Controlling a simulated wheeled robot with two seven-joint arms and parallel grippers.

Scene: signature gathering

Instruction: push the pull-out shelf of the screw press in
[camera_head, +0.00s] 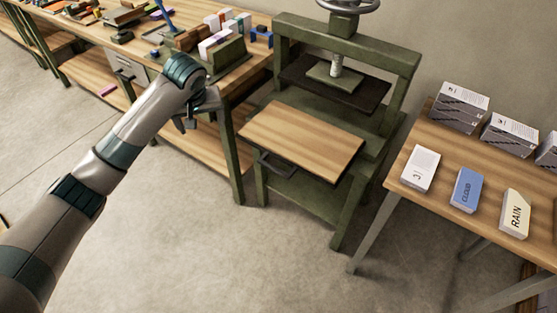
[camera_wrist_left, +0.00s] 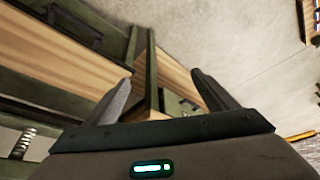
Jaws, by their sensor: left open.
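The green screw press (camera_head: 345,42) stands between two tables. Its pull-out shelf (camera_head: 300,138), a wooden board on a green frame, sticks out toward the front, with a dark handle (camera_head: 275,167) at its front edge. My left gripper (camera_head: 188,119) is open and empty, beside the workbench corner and left of the shelf, apart from it. In the left wrist view, both fingers of the gripper (camera_wrist_left: 165,88) are spread, with a green bench part showing between them. The shelf (camera_wrist_left: 45,55) and its handle (camera_wrist_left: 72,22) lie at the upper left there. My right gripper is not in view.
The workbench (camera_head: 180,75) with blocks and tools stands close behind my left arm, its green leg (camera_head: 230,155) left of the press. At right, a table (camera_head: 440,150) holds word-labelled blocks and boxes. The floor (camera_head: 220,250) in front of the press is clear.

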